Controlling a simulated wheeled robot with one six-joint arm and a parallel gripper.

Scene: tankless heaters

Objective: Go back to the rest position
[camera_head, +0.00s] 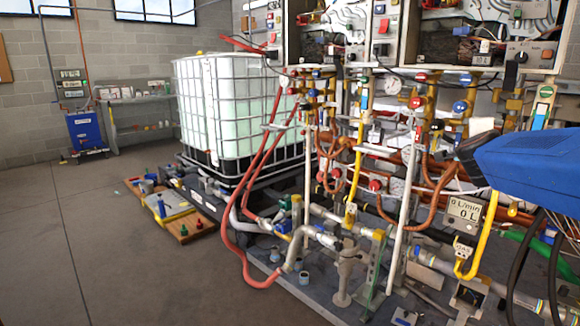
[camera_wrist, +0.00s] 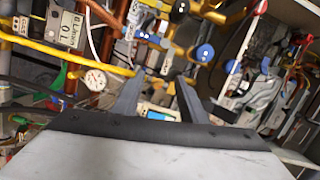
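My gripper (camera_wrist: 160,78) shows in the wrist view with its two dark grey fingers spread apart. It is open, and I see nothing held between the fingers. Pipes and fittings show behind the fingertips; I cannot tell how far away they are. A flow meter reading in L/min (camera_wrist: 66,32) and a round white gauge (camera_wrist: 95,79) appear left of the fingers. My gripper cannot be made out in the head view.
The heater rig with open heater boxes (camera_head: 430,40), copper pipes and valves fills the right side. A caged white tank (camera_head: 240,105) stands behind it. A wooden board with tools (camera_head: 175,215) lies on the floor. The grey floor (camera_head: 80,250) at left is clear.

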